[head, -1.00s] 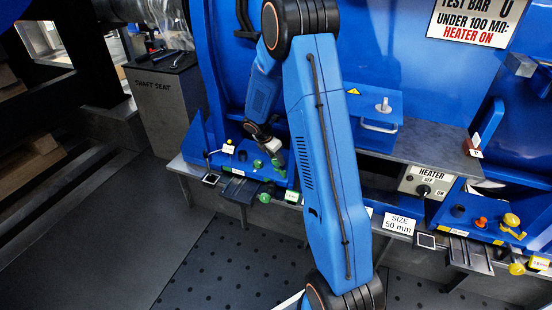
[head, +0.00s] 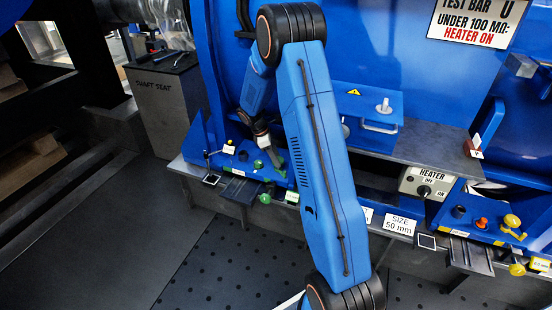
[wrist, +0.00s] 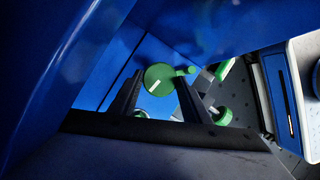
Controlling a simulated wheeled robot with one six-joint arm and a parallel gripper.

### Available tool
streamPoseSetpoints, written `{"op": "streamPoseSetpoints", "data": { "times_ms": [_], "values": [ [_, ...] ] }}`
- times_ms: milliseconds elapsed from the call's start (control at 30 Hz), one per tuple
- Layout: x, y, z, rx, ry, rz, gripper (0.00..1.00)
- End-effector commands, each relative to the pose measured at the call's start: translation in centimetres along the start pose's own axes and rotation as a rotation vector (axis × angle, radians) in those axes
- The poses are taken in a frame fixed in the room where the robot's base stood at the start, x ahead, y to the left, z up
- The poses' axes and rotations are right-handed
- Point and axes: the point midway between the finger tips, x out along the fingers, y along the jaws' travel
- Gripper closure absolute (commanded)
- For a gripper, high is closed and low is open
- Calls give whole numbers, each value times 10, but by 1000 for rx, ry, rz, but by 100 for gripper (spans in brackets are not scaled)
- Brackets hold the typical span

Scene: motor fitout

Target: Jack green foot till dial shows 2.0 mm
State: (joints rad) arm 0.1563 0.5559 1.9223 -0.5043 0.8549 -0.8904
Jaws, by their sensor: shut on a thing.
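My gripper (head: 273,157) points down at the blue foot station on the left of the bench in the head view. In the wrist view, its two dark fingers (wrist: 159,82) stand on either side of a round green knob (wrist: 160,87) with a white mark and a small green side handle (wrist: 190,70). The fingers are shut on this knob. Other green parts stand close by: a green knob (head: 258,164) beside the gripper and one at the front edge (head: 265,198). No dial reading is legible.
A similar station with yellow knobs (head: 511,221) and an orange one stands at the right. A heater switch box (head: 427,187) and a "SIZE 50 mm" sign (head: 399,224) sit between. A grey shaft seat block (head: 165,105) stands at the left. The floor in front is clear.

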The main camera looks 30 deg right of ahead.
Motion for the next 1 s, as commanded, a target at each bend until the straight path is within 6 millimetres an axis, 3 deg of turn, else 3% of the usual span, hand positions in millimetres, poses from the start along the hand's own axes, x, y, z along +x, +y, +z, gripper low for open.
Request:
{"op": "streamPoseSetpoints", "data": {
  "times_ms": [433, 1000],
  "values": [
    [1, 3, 0, 275, 0, -114, 79],
    [1, 4, 0, 349, 0, -146, 79]
  ]
}}
